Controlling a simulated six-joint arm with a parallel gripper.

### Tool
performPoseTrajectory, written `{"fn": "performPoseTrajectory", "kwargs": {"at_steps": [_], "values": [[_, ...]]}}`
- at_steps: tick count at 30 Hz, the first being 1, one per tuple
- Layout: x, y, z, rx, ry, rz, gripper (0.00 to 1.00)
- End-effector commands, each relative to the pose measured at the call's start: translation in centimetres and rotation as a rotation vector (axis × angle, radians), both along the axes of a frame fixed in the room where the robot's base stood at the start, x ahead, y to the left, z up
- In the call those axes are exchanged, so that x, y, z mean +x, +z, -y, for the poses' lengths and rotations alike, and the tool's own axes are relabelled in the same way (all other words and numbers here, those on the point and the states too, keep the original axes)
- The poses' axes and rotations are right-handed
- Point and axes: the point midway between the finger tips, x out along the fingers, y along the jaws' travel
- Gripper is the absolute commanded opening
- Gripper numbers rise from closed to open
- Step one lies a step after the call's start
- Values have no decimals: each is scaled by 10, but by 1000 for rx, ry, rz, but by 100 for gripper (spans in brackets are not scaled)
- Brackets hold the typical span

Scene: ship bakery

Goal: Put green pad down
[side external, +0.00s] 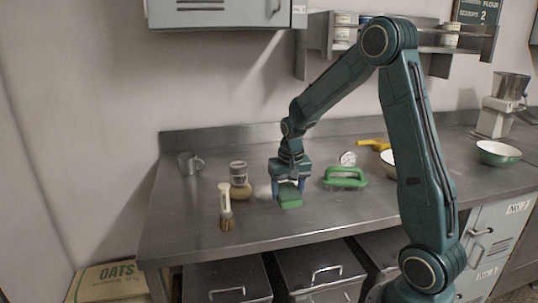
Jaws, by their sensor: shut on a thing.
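The green pad (290,200) is a small green block at the middle of the steel counter, directly under my gripper. My gripper (288,190) points straight down and is shut on the green pad, with its two blue fingers at the pad's sides. The pad is at or just above the counter top; I cannot tell whether it touches.
A brush (226,210), a jar (239,173) and a metal mug (190,162) stand left of my gripper. A green-handled brush (345,180), a dial (348,159) and a yellow tool (374,144) lie to the right. The front of the counter (290,230) is clear.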

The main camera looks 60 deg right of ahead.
Motion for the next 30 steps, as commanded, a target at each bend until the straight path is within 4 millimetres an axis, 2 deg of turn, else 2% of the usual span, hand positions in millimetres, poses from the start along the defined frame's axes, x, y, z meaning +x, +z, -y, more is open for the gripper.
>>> {"fn": "performPoseTrajectory", "kwargs": {"at_steps": [11, 21, 30], "values": [[0, -11, 0, 1, 0, -1, 37], [0, -46, 0, 1, 0, -2, 37], [0, -50, 0, -1, 0, 1, 37]]}}
